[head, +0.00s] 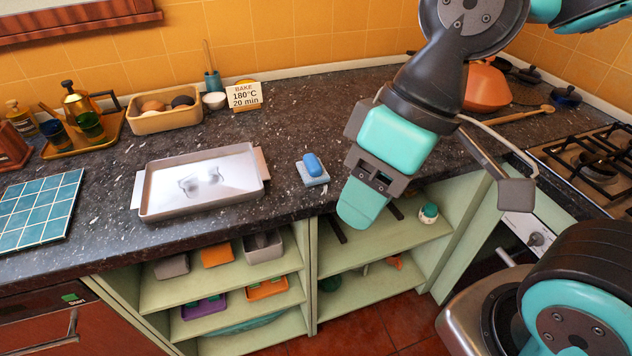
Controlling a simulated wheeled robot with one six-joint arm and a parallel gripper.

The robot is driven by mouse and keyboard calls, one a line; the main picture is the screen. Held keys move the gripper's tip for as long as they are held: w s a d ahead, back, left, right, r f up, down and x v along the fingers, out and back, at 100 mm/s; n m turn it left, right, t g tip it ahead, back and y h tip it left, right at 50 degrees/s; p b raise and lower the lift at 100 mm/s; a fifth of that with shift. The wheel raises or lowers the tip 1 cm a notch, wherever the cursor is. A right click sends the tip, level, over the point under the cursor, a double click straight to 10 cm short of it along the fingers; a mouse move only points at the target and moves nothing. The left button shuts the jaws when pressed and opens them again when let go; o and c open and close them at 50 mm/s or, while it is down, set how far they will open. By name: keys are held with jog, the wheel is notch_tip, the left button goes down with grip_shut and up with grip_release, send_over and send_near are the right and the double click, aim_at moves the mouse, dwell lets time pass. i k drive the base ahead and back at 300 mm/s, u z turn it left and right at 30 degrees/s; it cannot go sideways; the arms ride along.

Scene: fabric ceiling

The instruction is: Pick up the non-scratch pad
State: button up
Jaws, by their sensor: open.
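A small blue pad (313,163) with a rounded top lies on a pale blue-grey square holder (312,178) near the front edge of the dark counter; I take it to be the non-scratch pad. My gripper (364,203) hangs to the right of it, nearer the camera and over the counter's front edge. The gripper is open, pointing down, and apart from the pad. Its far finger is hard to make out from this side. Nothing shows in its jaws.
A metal baking tray (205,208) lies left of the pad. A tan bin (166,119) and sign (244,95) stand behind. An orange pot (485,88) and gas hob (590,158) are at right. Open shelves (225,290) lie below. Counter behind the pad is clear.

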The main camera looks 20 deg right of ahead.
aim_at(311, 170)
jog(key=u, duration=1.5)
jog(key=i, duration=0.85)
jog(key=z, duration=2.15)
